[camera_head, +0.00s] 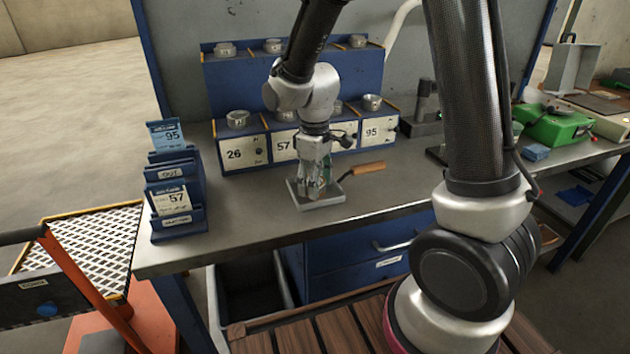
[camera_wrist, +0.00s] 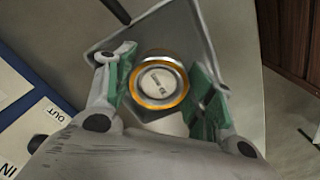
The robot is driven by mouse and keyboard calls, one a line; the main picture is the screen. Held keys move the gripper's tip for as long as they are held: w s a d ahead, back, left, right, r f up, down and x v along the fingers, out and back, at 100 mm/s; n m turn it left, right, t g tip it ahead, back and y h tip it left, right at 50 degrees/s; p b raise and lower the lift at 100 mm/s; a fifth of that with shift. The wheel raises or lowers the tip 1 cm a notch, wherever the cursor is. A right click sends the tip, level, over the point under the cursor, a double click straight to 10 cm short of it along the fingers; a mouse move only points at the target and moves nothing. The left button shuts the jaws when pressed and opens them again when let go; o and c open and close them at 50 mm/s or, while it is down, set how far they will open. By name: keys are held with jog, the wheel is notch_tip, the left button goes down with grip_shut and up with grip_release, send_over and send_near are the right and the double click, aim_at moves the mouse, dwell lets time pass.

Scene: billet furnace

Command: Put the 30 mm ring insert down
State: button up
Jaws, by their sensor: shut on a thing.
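My gripper (camera_head: 318,192) points down over a small grey square plate (camera_head: 330,201) on the bench. In the wrist view its green-padded fingers (camera_wrist: 165,90) are shut on the ring insert (camera_wrist: 160,84), a round metal piece with an orange rim and a pale marked centre. The marking is too small to read. The plate also shows beneath the ring in the wrist view (camera_wrist: 186,30). I cannot tell whether the ring touches the plate. In the head view the fingers hide the ring.
Behind stands a blue rack (camera_head: 228,157) with ring pieces and number cards. A wooden handle (camera_head: 362,168) is at the plate's right. A blue card holder (camera_head: 178,222) stands at the bench's left end. Bare bench top (camera_head: 245,215) lies left of the plate.

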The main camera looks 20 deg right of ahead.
jog(key=o, duration=1.2)
notch_tip(320, 180, up, 11)
jog(key=s+d+r+m+t, duration=0.1)
jog(key=s+d+r+m, duration=0.2)
jog(key=s+d, duration=0.2)
jog(key=s+d+r+m+t, duration=0.2)
jog(key=s+d+r+m, duration=0.1)
jog(key=s+d, duration=0.2)
jog(key=s+d+r+m+t, duration=0.1)
jog(key=s+d+r+m, duration=0.2)
jog(key=s, duration=0.6)
jog(key=shift+d+r, duration=0.2)
jog(key=shift+d, duration=0.75)
